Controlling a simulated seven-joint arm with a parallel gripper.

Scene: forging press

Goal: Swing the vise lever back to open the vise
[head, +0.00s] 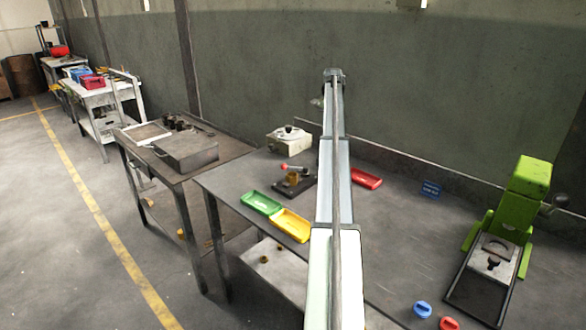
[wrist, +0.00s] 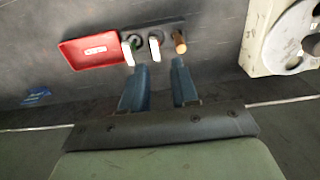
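The vise (head: 302,186) is a small dark base on the bench, with a brass-coloured piece on it. Its lever (head: 296,168) has a red knob and lies roughly level across the top, its right end close to my arm.
A red tray (head: 367,178) lies right of the vise, green (head: 260,203) and yellow (head: 291,225) trays in front. A cream-coloured fixture (head: 289,139) stands behind. A green press (head: 515,205) is at the right. The bench between is mostly clear; a wall runs along the back.

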